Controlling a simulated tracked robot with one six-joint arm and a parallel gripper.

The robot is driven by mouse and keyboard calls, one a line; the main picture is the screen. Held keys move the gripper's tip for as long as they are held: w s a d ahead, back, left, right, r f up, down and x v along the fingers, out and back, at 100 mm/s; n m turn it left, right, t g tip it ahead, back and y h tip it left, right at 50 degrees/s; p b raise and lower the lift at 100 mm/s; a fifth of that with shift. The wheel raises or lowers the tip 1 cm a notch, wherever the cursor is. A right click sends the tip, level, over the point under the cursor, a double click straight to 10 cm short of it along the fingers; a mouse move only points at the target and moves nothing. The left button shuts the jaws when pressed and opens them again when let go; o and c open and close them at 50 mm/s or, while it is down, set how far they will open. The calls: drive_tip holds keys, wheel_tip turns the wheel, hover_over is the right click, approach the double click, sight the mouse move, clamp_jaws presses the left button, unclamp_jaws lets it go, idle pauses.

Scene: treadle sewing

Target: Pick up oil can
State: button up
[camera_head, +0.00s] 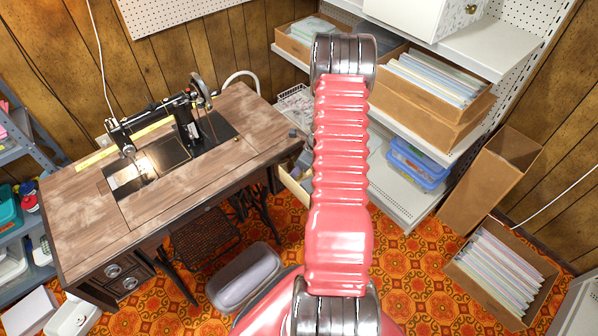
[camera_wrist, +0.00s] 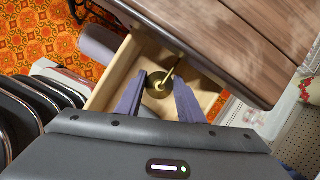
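The oil can (camera_wrist: 156,88) is a small dark round can with a brass top and a thin brass spout pointing up and to the right. It sits in an open pale wooden drawer (camera_wrist: 106,92) under the table top, as the wrist view shows. My gripper (camera_wrist: 160,78) is open, its two purple-grey fingers pointing into the drawer, one on each side of the can in the picture. I cannot tell whether they touch it or how far above it they are. In the head view the drawer (camera_head: 294,187) shows partly beside my pink arm, and the can is hidden.
The sewing table's wooden top (camera_head: 80,205) overhangs the drawer, its edge close to my gripper; a black sewing machine (camera_head: 160,120) stands on it. A grey oblong bin (camera_head: 243,277) is on the floor. Shelves with cardboard boxes (camera_head: 425,100) stand to the right.

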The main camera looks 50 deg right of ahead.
drive_tip(key=c, duration=0.4)
drive_tip(key=shift+o, duration=0.2)
drive_tip(key=shift+r, duration=0.1)
drive_tip(key=shift+r, duration=1.45)
drive_tip(key=shift+f, duration=0.15)
drive_tip(key=shift+s+t, duration=0.1)
drive_tip(key=shift+t, duration=0.2)
drive_tip(key=shift+s+f+t, duration=0.1)
drive_tip(key=shift+s+t, duration=0.05)
drive_tip(key=shift+t, duration=0.25)
